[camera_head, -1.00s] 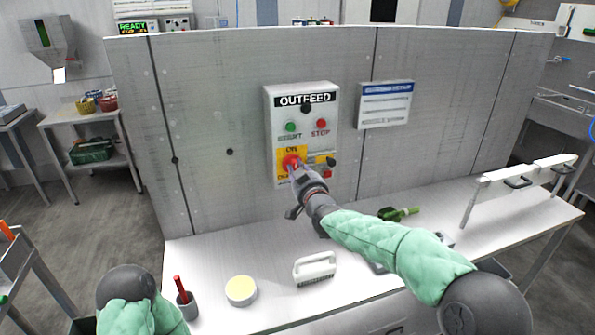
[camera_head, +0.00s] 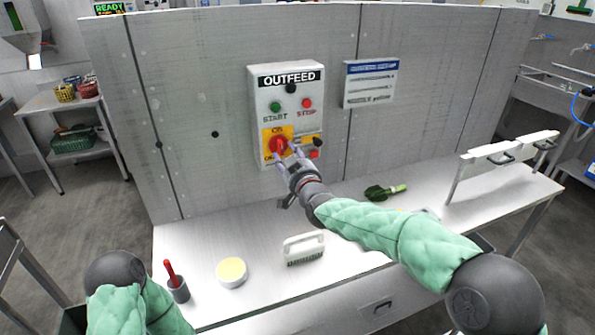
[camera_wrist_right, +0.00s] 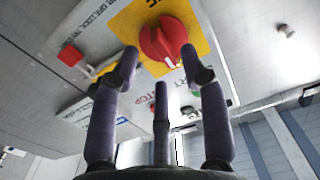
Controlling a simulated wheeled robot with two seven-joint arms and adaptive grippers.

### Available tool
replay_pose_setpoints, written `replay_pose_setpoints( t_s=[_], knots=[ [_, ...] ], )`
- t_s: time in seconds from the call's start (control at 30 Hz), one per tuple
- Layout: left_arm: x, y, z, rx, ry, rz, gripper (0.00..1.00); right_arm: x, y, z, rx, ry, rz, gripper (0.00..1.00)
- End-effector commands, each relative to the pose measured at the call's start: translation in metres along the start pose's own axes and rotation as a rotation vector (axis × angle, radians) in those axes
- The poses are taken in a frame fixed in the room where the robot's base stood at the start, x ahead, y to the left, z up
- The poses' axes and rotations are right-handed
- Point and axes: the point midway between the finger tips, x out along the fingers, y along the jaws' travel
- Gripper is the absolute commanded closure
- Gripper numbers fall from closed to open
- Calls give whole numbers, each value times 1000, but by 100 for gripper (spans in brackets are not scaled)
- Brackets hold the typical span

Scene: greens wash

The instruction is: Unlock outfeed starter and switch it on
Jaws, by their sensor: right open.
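The grey OUTFEED starter box (camera_head: 314,94) is on the upright panel, with a green START button (camera_head: 276,106) and a red STOP button (camera_head: 306,103). Below is a red rotary knob (camera_head: 277,146) on a yellow plate. Its handle stands roughly upright under ON; it also shows in the right wrist view (camera_wrist_right: 160,42). A red piece (camera_head: 315,154) and a dark piece (camera_head: 317,142) are right of the plate. My right gripper (camera_head: 289,153) is open and empty, its fingertips just in front of the knob's lower right. My left gripper is out of view; only its arm shows.
A notice (camera_head: 369,84) is right of the box. A white rail (camera_head: 500,150) stands at the bench's right.

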Motion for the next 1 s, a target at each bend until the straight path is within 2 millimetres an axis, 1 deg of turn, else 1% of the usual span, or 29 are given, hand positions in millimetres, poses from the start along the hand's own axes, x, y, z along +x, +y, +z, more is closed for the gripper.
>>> replay_pose_setpoints(
  t_s=[0.03, 0.3, 0.5, 0.7, 1.0],
  knots=[
    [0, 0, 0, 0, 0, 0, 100, -9, 0, -2, 0, 1, 0, 55],
    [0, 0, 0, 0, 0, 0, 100, -50, 0, -1, 0, 1, 0, 55],
    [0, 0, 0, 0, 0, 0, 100, -73, 0, 0, 1, -1, 0, 55],
    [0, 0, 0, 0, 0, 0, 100, -83, 0, 1, 1, -1, 0, 55],
    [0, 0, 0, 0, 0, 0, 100, -84, 0, 1, 1, -1, 0, 55]
  ],
)
